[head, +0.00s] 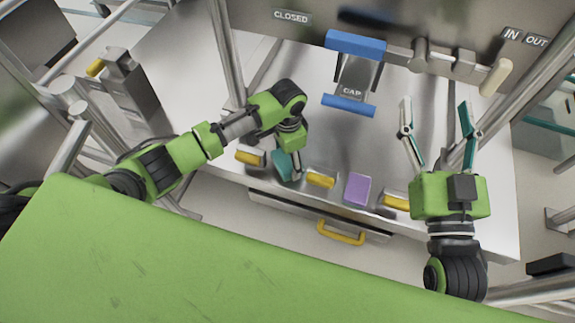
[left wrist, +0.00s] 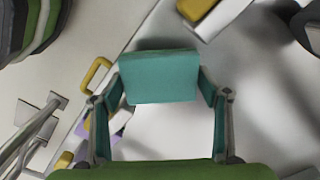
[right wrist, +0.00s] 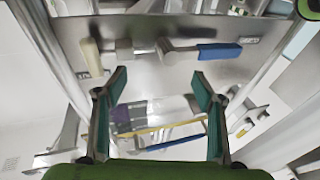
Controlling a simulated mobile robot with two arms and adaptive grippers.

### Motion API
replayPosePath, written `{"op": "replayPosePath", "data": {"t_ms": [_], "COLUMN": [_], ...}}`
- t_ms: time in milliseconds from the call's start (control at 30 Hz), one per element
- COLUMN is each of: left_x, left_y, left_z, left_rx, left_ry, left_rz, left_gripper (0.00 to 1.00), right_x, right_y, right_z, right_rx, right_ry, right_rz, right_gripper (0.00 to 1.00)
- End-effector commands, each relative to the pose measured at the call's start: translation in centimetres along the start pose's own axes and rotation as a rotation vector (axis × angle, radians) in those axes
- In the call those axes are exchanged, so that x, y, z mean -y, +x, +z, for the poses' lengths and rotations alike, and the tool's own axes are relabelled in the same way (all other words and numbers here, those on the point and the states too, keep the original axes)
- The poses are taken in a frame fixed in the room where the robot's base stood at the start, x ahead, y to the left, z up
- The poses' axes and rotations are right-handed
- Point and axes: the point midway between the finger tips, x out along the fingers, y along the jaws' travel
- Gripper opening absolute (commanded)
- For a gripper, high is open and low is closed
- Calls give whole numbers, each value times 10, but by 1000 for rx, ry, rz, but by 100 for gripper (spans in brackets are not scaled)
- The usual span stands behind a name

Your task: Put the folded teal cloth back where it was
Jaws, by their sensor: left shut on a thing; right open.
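The folded teal cloth (head: 281,164) is in my left gripper (head: 290,168), low over the steel worktop near its front edge. In the left wrist view the cloth (left wrist: 160,77) is a flat teal block between the two fingertips. I cannot tell whether its underside touches the worktop. A folded purple cloth (head: 357,190) lies to the right on the same front strip. My right gripper (head: 437,132) is open and empty above the right part of the worktop; its spread fingers (right wrist: 158,95) also show in the right wrist view.
A drawer with a yellow handle (head: 340,236) is below. A blue-ended "CAP" fixture (head: 352,78) and a lever (head: 495,78) are behind. The middle worktop is clear.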

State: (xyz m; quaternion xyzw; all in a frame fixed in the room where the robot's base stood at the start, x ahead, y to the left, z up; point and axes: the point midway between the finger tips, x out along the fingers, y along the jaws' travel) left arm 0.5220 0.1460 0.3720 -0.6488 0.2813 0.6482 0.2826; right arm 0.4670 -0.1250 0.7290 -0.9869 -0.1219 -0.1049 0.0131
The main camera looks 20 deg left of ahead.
Motion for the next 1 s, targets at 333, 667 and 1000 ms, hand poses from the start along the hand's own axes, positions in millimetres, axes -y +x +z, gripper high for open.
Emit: {"op": "replayPosePath", "data": {"t_ms": [333,667,1000], "left_x": [0,0,0], "left_y": [31,36,39], "left_z": [0,0,0], "left_rx": [2,1,0], "left_ry": [0,0,0], "left_rz": [0,0,0], "left_gripper": [52,52,86], "right_x": [8,9,9], "right_y": [-10,-15,-14], "right_z": [-66,-83,-81], "right_rx": [-328,-406,-396], "right_ry": [12,15,15], "right_rz": [-17,-20,-19], "right_gripper": [63,63,63]}}
